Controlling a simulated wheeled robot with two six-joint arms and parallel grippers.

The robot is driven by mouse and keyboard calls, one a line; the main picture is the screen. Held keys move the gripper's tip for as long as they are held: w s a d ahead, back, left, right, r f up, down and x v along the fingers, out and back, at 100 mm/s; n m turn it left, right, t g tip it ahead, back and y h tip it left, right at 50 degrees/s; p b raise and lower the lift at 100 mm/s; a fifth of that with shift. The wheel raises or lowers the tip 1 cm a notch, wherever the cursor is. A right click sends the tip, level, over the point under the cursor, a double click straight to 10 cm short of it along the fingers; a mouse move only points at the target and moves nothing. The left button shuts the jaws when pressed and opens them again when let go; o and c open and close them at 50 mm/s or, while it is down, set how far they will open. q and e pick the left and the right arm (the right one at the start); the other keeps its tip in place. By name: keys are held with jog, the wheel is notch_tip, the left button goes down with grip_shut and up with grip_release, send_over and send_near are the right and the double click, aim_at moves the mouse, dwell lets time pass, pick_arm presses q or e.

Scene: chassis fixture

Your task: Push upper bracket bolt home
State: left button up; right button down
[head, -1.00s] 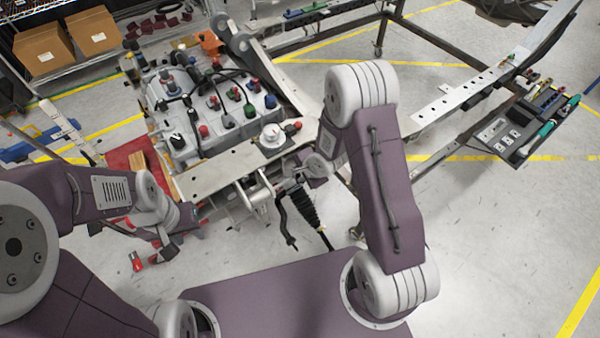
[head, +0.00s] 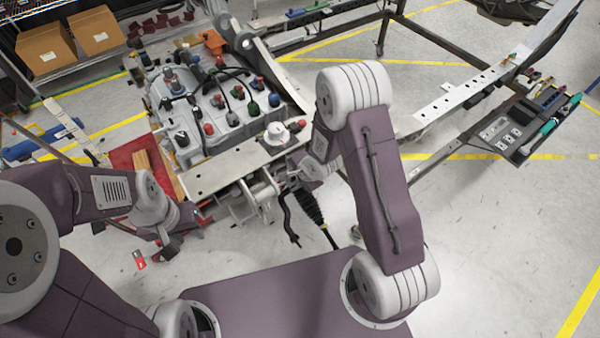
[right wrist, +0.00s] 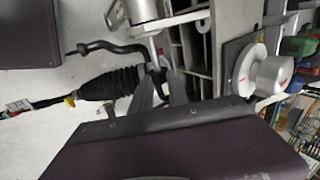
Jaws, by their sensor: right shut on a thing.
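My right gripper (head: 287,186) is at the front bracket (head: 246,203) on the fixture's near edge. In the right wrist view, its grey fingers (right wrist: 162,92) are closed around the end of a thin silver rod, which looks like the bolt (right wrist: 154,48). The rod runs toward a silver cylinder (right wrist: 143,10) on the bracket. The fingers hide the held end, and I cannot tell how deep the bolt sits. My left gripper (head: 165,250) hangs low at the left, apart from the bracket; its fingers are too small to read.
A black ribbed boot (head: 309,207) with a dark bent rod hangs close to my right gripper. A white round knob (head: 277,134) stands on the plate above the bracket. An engine-like block (head: 215,105) fills the fixture behind. A tool tray (head: 518,135) is at the right.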

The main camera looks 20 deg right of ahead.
jog(key=shift+s+a+r, duration=0.1)
jog(key=shift+a, duration=0.3)
jog(key=c, duration=1.3)
grip_release()
jog(key=shift+d, duration=0.1)
pick_arm(q)
jog(key=shift+s+a, duration=0.1)
jog(key=shift+a, duration=0.2)
pick_arm(e)
jog(key=shift+s+a, duration=0.1)
jog(key=shift+a, duration=0.1)
jog(key=shift+r, duration=0.1)
pick_arm(q)
jog(key=shift+r+p, duration=0.85)
jog(key=shift+r, duration=0.1)
pick_arm(e)
jog(key=v, duration=0.9)
